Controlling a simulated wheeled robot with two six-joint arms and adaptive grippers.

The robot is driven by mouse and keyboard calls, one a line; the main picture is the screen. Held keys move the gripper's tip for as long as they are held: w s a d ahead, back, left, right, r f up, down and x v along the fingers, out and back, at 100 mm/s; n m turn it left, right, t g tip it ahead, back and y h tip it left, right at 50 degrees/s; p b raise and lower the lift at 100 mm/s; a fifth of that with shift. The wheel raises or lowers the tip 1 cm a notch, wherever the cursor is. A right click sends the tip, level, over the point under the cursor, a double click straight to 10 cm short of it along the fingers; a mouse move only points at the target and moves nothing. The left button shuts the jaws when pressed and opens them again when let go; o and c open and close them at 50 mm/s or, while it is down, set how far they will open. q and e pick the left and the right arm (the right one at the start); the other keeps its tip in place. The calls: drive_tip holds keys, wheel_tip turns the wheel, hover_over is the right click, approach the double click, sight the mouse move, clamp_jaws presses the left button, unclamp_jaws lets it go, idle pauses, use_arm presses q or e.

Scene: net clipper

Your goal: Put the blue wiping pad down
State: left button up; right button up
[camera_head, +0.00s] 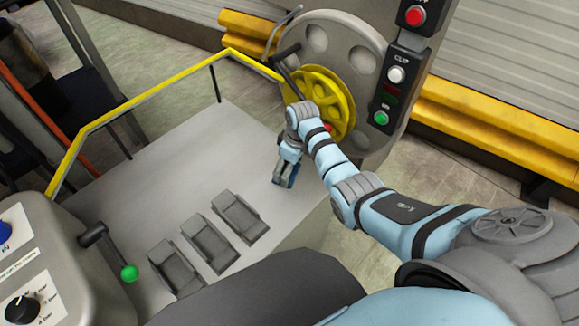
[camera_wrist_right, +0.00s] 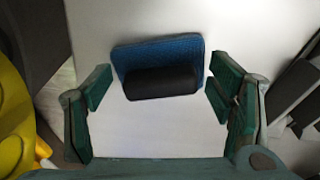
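The blue wiping pad (camera_wrist_right: 190,50) with its black handle (camera_wrist_right: 160,82) shows in the right wrist view, against the pale grey tabletop (camera_wrist_right: 130,140). It appears to lie flat there. My right gripper (camera_wrist_right: 160,95) is open, one finger on each side of the pad, with a gap between each finger and the handle. In the head view my right gripper (camera_head: 284,174) points down at the right part of the tabletop (camera_head: 175,165) and largely hides the pad. My left gripper is in neither view.
A yellow handwheel (camera_head: 325,100) on a grey machine stands just beyond my right gripper. Several grey pedal-like blocks (camera_head: 208,243) sit on the tabletop's near side. A yellow rail (camera_head: 150,103) edges the back.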

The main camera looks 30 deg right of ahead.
sight(295, 175)
wheel_tip(295, 175, up, 12)
drive_tip(key=s+p, duration=0.1)
drive_tip(key=p, duration=0.3)
drive_tip(key=shift+s+d, duration=0.3)
drive_tip(key=shift+d, duration=0.15)
drive_tip(key=shift+r, duration=0.1)
